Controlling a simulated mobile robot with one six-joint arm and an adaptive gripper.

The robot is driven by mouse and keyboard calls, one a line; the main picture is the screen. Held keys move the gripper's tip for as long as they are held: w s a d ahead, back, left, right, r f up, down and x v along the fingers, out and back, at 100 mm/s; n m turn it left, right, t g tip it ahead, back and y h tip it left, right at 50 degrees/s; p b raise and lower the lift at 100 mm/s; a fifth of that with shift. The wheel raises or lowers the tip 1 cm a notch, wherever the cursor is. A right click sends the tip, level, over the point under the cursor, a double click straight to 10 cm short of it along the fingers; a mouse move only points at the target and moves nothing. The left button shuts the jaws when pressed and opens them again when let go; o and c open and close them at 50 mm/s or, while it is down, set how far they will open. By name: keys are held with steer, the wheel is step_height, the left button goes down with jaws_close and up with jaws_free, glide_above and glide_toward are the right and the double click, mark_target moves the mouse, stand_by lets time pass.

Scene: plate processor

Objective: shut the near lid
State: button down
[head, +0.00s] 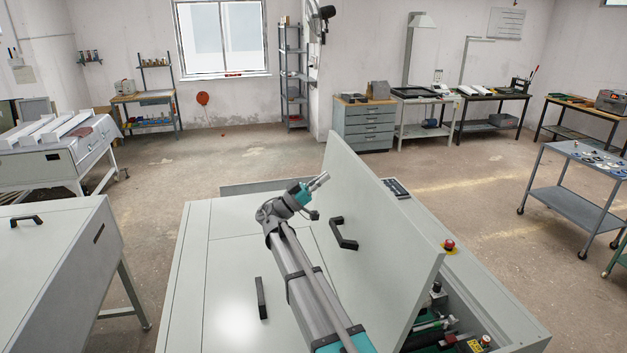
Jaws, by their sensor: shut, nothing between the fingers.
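The plate processor (195,265) is a pale grey cabinet in front of me. One lid (395,245) stands raised, tilted nearly upright, with a black handle (345,235) on its left face. Right of it the machine lies open and shows its inner parts (435,325). A flat panel on the left has a second black handle (262,298). My gripper (324,177) is shut and empty, on the handle side of the raised lid near its far edge. I cannot tell whether it touches the lid. My arm hides part of the flat top.
A red emergency button (449,245) and a control panel (397,189) sit on the machine's right rim. Another grey cabinet (50,265) stands close on the left. A blue-grey cart (570,197) stands to the right. The floor behind the machine is clear.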

steer(key=w+d+r+p, duration=0.1)
steer(key=d+r, duration=0.1)
steer(key=d, duration=0.6)
steer(key=shift+w+p, duration=0.25)
steer(key=shift+p, duration=0.05)
steer(key=shift+a+r, duration=0.1)
